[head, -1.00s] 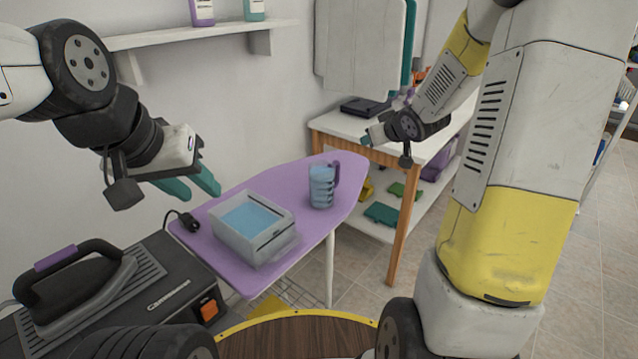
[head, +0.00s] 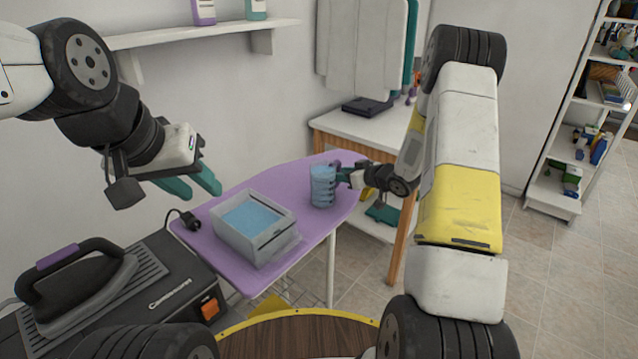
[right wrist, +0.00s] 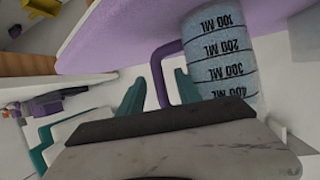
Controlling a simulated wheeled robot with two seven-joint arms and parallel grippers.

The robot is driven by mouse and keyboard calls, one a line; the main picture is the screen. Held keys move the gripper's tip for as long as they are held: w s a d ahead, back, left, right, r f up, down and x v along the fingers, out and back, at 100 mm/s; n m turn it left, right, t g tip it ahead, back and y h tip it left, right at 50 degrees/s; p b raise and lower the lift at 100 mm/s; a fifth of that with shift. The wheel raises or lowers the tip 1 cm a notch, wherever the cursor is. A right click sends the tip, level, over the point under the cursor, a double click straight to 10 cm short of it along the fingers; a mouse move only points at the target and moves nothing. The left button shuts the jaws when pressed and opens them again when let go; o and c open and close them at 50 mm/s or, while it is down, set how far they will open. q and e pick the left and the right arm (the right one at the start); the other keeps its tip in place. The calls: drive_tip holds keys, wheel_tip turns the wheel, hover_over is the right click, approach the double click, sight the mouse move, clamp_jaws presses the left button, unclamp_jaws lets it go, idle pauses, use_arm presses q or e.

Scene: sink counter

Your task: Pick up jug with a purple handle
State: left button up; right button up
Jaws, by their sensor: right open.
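The jug (head: 322,187) is a clear bluish measuring cup standing upright on the purple ironing board (head: 240,277). In the right wrist view the jug (right wrist: 222,62) shows black volume marks, and its purple handle (right wrist: 161,66) runs between the two teal fingers. My right gripper (head: 343,174) is at the jug's right side; the right wrist view shows it open (right wrist: 158,92), with a finger on each side of the handle. In the head view the gripper largely hides the handle. My left gripper (head: 200,184) is open and empty above the board's left end.
A grey bin with blue contents (head: 224,233) stands left of the jug on the board. A black iron (head: 72,279) sits on its station at the lower left. A white table (head: 365,130) stands behind the right gripper.

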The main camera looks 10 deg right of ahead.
drive_tip(key=shift+x, duration=0.95)
drive_tip(key=shift+c, duration=0.4)
clamp_jaws()
